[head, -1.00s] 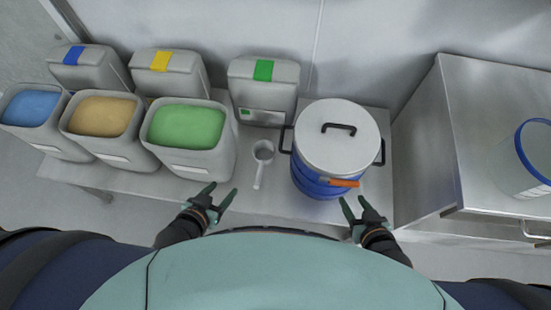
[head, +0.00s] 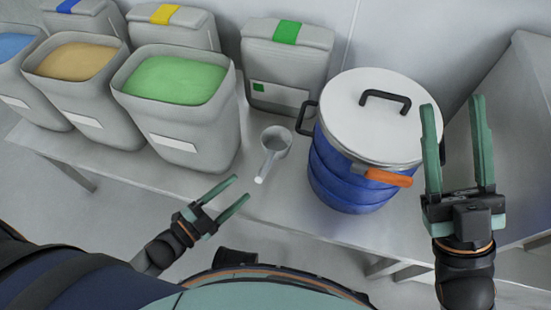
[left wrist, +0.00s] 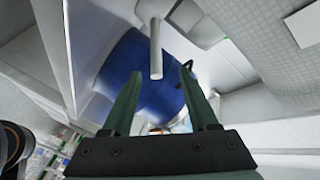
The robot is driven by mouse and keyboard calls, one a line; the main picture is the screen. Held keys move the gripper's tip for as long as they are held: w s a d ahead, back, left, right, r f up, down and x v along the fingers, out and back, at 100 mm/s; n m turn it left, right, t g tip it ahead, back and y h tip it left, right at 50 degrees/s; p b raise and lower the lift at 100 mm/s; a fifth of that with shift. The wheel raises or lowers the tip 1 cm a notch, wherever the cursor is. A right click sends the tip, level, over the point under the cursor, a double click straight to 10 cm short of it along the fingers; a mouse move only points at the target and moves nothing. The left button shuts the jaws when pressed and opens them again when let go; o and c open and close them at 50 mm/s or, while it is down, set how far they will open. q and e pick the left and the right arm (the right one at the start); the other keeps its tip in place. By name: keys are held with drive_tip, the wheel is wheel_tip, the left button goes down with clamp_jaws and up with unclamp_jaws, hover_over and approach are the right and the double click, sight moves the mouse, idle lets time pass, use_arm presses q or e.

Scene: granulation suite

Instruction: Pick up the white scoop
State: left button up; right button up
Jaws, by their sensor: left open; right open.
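The white scoop (head: 272,149) lies on the metal table between the green-powder bin and the blue pot, its handle toward the table's front edge. My left gripper (head: 239,188) is open and empty, just in front of and left of the handle's end, apart from it. In the left wrist view the scoop's handle (left wrist: 156,52) shows ahead of the open fingers (left wrist: 158,88), not between them. My right gripper (head: 455,102) is open, raised at the right of the pot.
The blue pot (head: 345,180) with a white lid (head: 365,130) and orange latch stands right of the scoop. The green-powder bin (head: 195,140) stands left. A closed grey container (head: 285,65) with a green label is behind. The metal table (head: 285,205) is bare in front.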

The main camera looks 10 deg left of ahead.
sight(268, 167)
use_arm(q)
drive_tip(key=shift+s+f+m+h, duration=0.1)
drive_tip(key=shift+f+m+h, duration=0.2)
drive_tip(key=shift+f, duration=0.3)
drive_tip(key=shift+d+b, duration=0.2)
drive_tip(key=shift+b, duration=0.1)
drive_tip(key=b+x, duration=0.1)
drive_tip(key=x, duration=0.6)
drive_tip(key=shift+r, duration=0.1)
drive_tip(key=b+x, duration=0.1)
drive_tip(key=x, duration=0.4)
drive_tip(key=shift+w+b, duration=0.2)
drive_tip(key=shift+b, duration=0.15)
clamp_jaws()
use_arm(e)
drive_tip(key=f, duration=0.1)
drive_tip(key=y, duration=0.1)
drive_tip(key=s+f, duration=0.1)
drive_tip(key=shift+s+a+f+n+y, duration=0.1)
drive_tip(key=shift+a+f+n+y, duration=0.15)
drive_tip(key=shift+f+n+y, duration=0.05)
